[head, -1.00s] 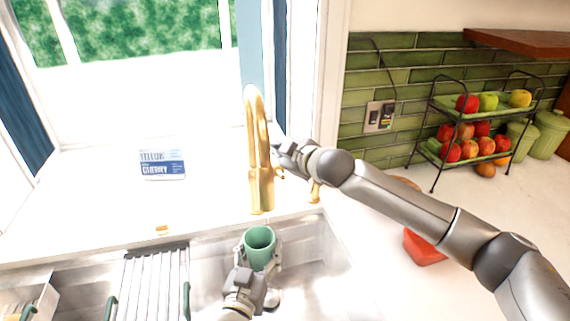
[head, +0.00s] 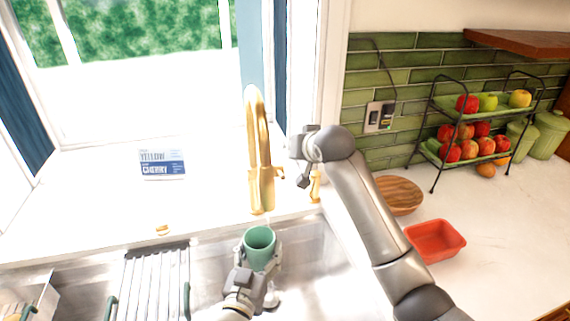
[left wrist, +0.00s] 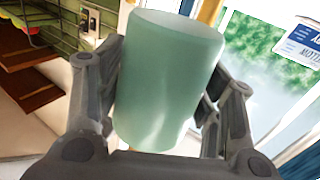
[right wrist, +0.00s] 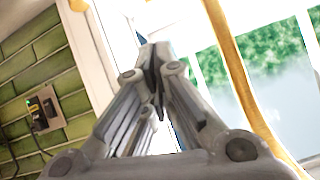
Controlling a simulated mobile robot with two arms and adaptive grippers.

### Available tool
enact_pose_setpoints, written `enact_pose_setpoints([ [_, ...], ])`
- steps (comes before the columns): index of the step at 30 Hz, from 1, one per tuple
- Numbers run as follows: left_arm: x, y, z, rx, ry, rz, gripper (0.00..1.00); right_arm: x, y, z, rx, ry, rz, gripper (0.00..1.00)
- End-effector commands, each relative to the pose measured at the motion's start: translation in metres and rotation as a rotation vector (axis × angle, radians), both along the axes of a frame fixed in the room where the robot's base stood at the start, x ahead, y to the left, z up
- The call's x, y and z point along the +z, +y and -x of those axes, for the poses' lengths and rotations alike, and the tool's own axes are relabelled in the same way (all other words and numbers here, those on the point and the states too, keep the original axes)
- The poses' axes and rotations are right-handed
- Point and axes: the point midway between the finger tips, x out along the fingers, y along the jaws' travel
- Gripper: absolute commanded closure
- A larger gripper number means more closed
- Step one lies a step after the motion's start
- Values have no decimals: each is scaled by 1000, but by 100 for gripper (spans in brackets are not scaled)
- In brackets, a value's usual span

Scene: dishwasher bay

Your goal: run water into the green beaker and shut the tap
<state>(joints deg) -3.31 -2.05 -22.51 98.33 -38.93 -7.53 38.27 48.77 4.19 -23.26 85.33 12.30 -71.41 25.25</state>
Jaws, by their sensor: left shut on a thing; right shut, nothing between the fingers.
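The green beaker (head: 259,243) stands upright over the sink, its open top up, below the gold tap (head: 259,160). My left gripper (head: 258,262) is shut around its sides; in the left wrist view the beaker (left wrist: 165,80) fills the space between the fingers. I cannot tell whether water is running or what is inside the beaker.
A gold fitting (head: 315,185) stands close below my right gripper. A dish rack (head: 155,285) is in the sink at left. A wooden bowl (head: 400,194), a red tray (head: 435,240) and a two-tier fruit stand (head: 478,130) are on the right counter.

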Motion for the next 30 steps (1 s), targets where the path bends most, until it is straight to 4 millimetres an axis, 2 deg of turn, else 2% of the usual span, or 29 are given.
enact_pose_setpoints([
  [9,1,0,0,0,-2,1,63,-24,10,-38,2,1,4,100],
  [19,1,0,0,0,-2,1,63,-44,18,-70,2,-1,3,100],
  [21,1,0,0,0,-2,1,63,-59,20,-65,3,2,4,100],
  [24,1,0,0,0,-2,1,63,-70,22,-60,3,-1,4,100],
  [30,1,0,0,0,-2,1,63,-81,23,-56,3,-2,3,100],
])
